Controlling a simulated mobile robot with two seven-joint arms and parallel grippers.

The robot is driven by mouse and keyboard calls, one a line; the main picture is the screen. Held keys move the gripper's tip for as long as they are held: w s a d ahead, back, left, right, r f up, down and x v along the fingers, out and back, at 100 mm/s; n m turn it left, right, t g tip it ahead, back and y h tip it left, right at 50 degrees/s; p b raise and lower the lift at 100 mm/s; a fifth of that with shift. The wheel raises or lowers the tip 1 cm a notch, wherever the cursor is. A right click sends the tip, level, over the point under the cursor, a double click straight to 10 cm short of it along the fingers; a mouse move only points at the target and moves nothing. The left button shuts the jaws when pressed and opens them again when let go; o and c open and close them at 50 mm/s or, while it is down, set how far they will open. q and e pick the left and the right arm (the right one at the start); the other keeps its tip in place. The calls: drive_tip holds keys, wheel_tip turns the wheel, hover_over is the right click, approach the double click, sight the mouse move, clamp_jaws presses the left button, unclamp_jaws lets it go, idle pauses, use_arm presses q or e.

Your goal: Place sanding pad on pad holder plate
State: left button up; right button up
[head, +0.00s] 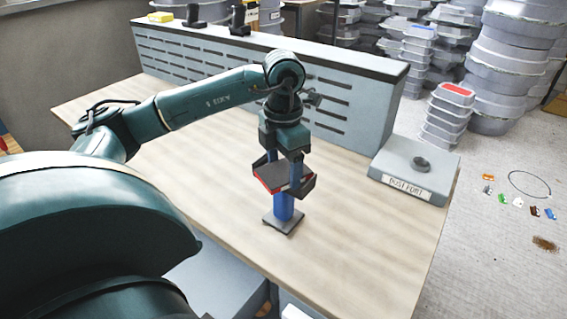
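My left gripper (285,181) points down above the middle of the table, with its two fingers around a dark, flat, red-edged piece (270,178) that looks like the sanding pad. The piece sits between the fingers, slightly tilted. Directly below it a blue upright post (283,207) stands on a small grey square plate (280,224) on the table, which may be the pad holder plate. The gripper and the piece hide the post's top, so I cannot tell whether they touch. My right gripper is not in view.
The wooden table (355,255) is clear around the post. A grey slotted box (345,95) runs along its back edge. A grey box labelled "DUST PORT" (414,168) with a dark knob stands at the right. Stacked grey moulds (505,65) and small coloured pieces lie on the floor beyond.

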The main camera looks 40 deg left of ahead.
sight(283, 171)
use_arm(q)
drive_tip(key=shift+o, duration=0.4)
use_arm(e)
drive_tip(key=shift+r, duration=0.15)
use_arm(q)
drive_tip(key=shift+r, duration=0.2)
wheel_tip(283, 171, up, 12)
drive_tip(key=p, duration=0.2)
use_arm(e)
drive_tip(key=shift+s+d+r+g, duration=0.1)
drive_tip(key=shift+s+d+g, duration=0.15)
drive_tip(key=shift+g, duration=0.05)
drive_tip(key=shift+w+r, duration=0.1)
